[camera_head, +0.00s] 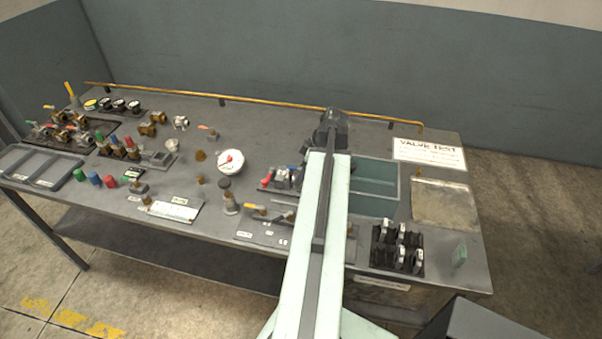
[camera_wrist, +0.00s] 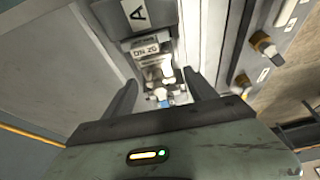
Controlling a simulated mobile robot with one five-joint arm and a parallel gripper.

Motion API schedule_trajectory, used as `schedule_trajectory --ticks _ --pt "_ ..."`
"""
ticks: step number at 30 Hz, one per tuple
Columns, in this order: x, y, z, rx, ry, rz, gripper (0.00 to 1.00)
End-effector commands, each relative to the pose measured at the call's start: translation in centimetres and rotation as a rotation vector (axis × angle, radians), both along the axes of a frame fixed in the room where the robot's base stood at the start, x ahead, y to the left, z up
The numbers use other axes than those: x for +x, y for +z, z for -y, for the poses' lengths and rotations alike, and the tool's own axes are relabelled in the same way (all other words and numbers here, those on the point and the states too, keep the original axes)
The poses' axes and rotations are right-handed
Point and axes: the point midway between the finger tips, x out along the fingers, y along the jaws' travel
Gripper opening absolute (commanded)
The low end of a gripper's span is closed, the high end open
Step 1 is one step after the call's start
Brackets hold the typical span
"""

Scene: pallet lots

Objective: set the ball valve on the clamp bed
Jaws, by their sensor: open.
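My gripper (camera_wrist: 163,92) is open in the wrist view, its two dark fingers apart. Between and beyond them is a small silver valve-like fitting (camera_wrist: 156,72) with a blue part at its near end; the fingers do not visibly close on it. It sits by a block labelled DN 20 (camera_wrist: 146,50), below a plate marked A. In the head view a metal fixture with a red and a blue handle (camera_head: 286,178) stands just left of my arm. Several brass valves with coloured levers (camera_head: 70,122) stand at the far left. I cannot tell which part is the clamp bed.
A teal bin (camera_head: 374,180) lies right of my arm, with a VALVE TEST sign (camera_head: 429,153) behind it. A black rack (camera_head: 398,250) of pale parts is at the front right. A white gauge (camera_head: 230,162) stands mid-bench. A copper pipe (camera_head: 270,105) runs along the back edge.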

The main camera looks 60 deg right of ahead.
Motion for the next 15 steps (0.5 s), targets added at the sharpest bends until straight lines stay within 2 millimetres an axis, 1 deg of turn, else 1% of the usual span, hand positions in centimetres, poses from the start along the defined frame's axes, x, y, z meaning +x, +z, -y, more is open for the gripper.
schedule_trajectory --ticks 1,5,12,15 --pt "-0.2 1.2 0.1 0.000 -0.001 0.000 0.65" --pt "-1.1 3.6 0.3 0.000 -0.001 0.000 0.65" --pt "-3.1 9.0 0.9 0.000 -0.001 0.000 0.65" --pt "-3.7 10.4 1.1 0.000 -0.001 0.000 0.65"
